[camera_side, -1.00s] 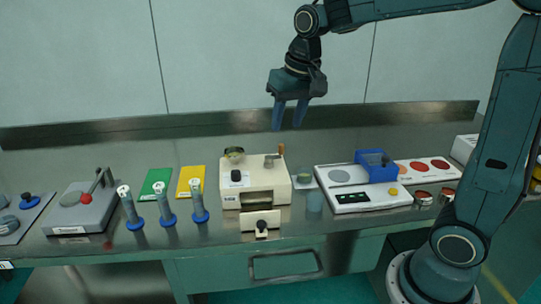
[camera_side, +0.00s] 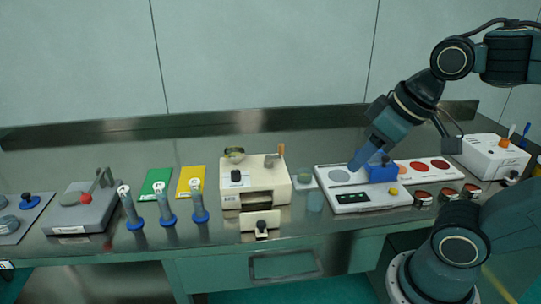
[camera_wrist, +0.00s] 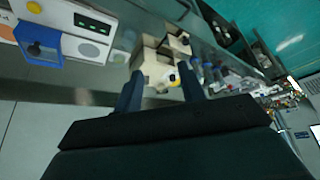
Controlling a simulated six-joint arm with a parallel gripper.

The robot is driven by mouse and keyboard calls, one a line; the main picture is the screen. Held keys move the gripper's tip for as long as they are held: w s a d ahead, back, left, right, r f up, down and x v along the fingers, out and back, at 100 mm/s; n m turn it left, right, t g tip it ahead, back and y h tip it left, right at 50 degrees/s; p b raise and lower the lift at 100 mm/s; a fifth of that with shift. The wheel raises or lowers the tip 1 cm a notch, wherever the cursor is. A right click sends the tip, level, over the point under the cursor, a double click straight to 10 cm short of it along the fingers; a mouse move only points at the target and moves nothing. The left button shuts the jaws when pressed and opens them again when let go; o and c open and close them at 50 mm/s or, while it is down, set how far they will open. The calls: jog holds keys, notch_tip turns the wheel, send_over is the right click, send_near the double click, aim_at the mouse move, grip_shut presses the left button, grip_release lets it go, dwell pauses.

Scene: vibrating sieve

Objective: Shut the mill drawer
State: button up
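The mill (camera_side: 238,199) is a cream box in the middle of the bench, with a dark knob and an orange-tipped handle on top. Its drawer (camera_side: 250,221) stands pulled out at the front, with a black knob (camera_side: 261,226) on its face. In the wrist view the mill (camera_wrist: 157,72) shows beyond the fingers, and the drawer (camera_wrist: 178,40) juts from it. My gripper (camera_side: 358,163) points down and left, right of the mill and near the blue container, apart from the drawer. In the wrist view its two fingers (camera_wrist: 160,92) are spread with nothing held between them.
A white scale panel (camera_side: 350,208) with a blue container (camera_side: 382,172) stands right of the mill. Several blue-based tubes (camera_side: 166,212) stand to the left. A white box (camera_side: 492,155) stands at far right. The bench's front edge lies close before the drawer.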

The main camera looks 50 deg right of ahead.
jog(key=shift+s+f, duration=0.2)
jog(key=shift+s, duration=0.15)
jog(key=shift+w+a, duration=0.1)
jog(key=c, duration=0.8)
jog(key=shift+w+a+r+n, duration=0.1)
jog(key=shift+w+n, duration=0.4)
jog(key=shift+n, duration=0.2)
grip_shut()
jog(key=w+a+f+n+g+h, duration=0.1)
jog(key=w+a+f+n+g, duration=0.1)
jog(key=w+a+f+n, duration=0.2)
jog(key=w+a+f+n+g+h, duration=0.2)
jog(key=w+a+f+n, duration=0.3)
jog(key=w+a+n, duration=0.5)
jog(key=a+n, duration=0.2)
jog(key=n, duration=0.4)
jog(key=shift+w+a, duration=0.2)
jog(key=shift+w, duration=0.1)
